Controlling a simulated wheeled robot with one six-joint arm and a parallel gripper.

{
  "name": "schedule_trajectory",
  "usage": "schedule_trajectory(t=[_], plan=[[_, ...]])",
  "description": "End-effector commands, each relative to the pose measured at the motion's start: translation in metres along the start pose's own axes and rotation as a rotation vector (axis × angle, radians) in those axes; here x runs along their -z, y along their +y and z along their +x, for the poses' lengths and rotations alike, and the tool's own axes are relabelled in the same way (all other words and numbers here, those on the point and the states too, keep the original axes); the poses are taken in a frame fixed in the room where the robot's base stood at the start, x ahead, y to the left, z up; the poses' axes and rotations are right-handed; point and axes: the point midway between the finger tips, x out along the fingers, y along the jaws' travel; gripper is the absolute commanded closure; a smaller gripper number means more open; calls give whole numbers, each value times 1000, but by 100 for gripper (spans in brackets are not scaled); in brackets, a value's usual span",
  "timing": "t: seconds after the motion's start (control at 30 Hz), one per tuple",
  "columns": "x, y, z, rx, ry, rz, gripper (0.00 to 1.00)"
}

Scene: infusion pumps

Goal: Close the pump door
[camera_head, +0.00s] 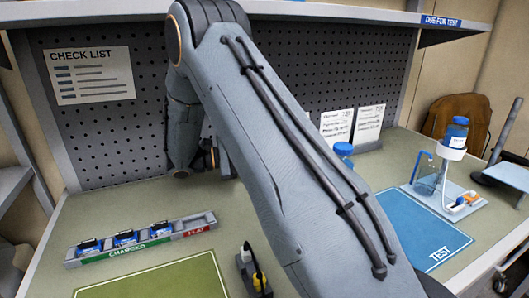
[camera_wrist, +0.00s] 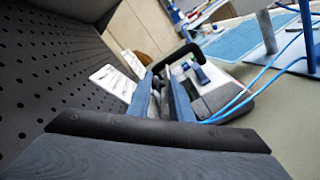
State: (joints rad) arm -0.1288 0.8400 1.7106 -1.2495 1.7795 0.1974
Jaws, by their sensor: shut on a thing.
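The pump (camera_wrist: 222,90) shows in the wrist view as a grey and white body with a dark looped handle (camera_wrist: 184,52) and blue tubing running off to the right. My gripper (camera_wrist: 162,92) is beside it, its two blue-grey fingers close together on a thin part at the pump's near side. This part looks like the pump door, but the fingers hide most of it. I cannot tell how far the door is open. In the head view my own arm covers the pump and the gripper tips.
A perforated back panel (camera_head: 110,130) rises close beside my arm. A charging rack (camera_head: 142,238) holding several blue-topped units sits front left. A blue test mat (camera_head: 415,228) and a stand with a blue-capped bottle (camera_head: 456,132) are at right. The green mat (camera_head: 155,282) is bare.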

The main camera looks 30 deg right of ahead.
Motion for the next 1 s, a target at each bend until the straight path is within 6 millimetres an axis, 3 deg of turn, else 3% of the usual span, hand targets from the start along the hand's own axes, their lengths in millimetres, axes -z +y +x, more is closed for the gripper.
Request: schedule_trajectory(t=[0.5, 1.0], plan=[[0, -23, 0, -2, 0, 423, 100], [1, -30, 0, -1, -1, 568, 100]])
